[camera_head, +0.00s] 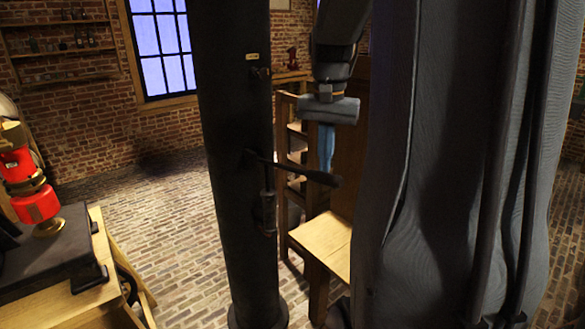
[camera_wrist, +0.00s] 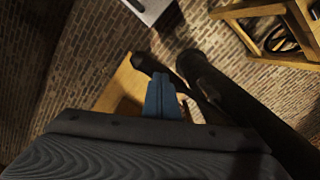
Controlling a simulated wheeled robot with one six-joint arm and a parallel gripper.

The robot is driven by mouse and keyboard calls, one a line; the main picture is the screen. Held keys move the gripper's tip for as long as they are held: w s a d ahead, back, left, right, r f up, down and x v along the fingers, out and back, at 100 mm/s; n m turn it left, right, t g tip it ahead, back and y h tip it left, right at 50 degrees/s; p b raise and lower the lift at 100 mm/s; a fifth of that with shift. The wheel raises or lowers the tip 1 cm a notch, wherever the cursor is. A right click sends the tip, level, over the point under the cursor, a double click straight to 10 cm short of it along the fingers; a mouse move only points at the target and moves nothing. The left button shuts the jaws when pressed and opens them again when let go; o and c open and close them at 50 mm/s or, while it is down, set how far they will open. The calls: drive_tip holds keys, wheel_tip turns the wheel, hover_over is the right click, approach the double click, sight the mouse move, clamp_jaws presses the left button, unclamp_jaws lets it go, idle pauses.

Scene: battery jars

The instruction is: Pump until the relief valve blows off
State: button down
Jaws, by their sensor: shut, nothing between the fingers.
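A tall dark column (camera_head: 230,150) stands upright in the middle of the head view. A dark pump handle (camera_head: 322,177) sticks out from it to the right, sloping slightly down. A thin rod (camera_head: 268,205) hangs beside the column below the handle. My gripper (camera_head: 326,168) points down with its blue fingers shut and empty. Its tips are just above the handle's outer end in the head view; I cannot tell whether they touch. In the wrist view the tips (camera_wrist: 161,80) lie near a dark rounded end (camera_wrist: 146,64). A small fitting (camera_head: 262,73) sits high on the column; I cannot tell if it is the relief valve.
A wooden chair-like stand (camera_head: 322,245) is behind my gripper. At the left, a wooden table (camera_head: 75,300) bears a dark base and a red and brass device (camera_head: 36,200). A shelf of small jars (camera_head: 60,46) hangs on the brick wall. The brick floor between is open.

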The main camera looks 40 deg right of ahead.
wheel_tip(320, 180, down, 13)
drive_tip(key=b, duration=0.5)
wheel_tip(320, 180, up, 14)
drive_tip(key=p, duration=0.9)
drive_tip(key=shift+f, duration=0.15)
idle(0.4)
wheel_tip(320, 180, down, 13)
drive_tip(key=b, duration=0.6)
wheel_tip(320, 180, up, 13)
drive_tip(key=p, duration=0.6)
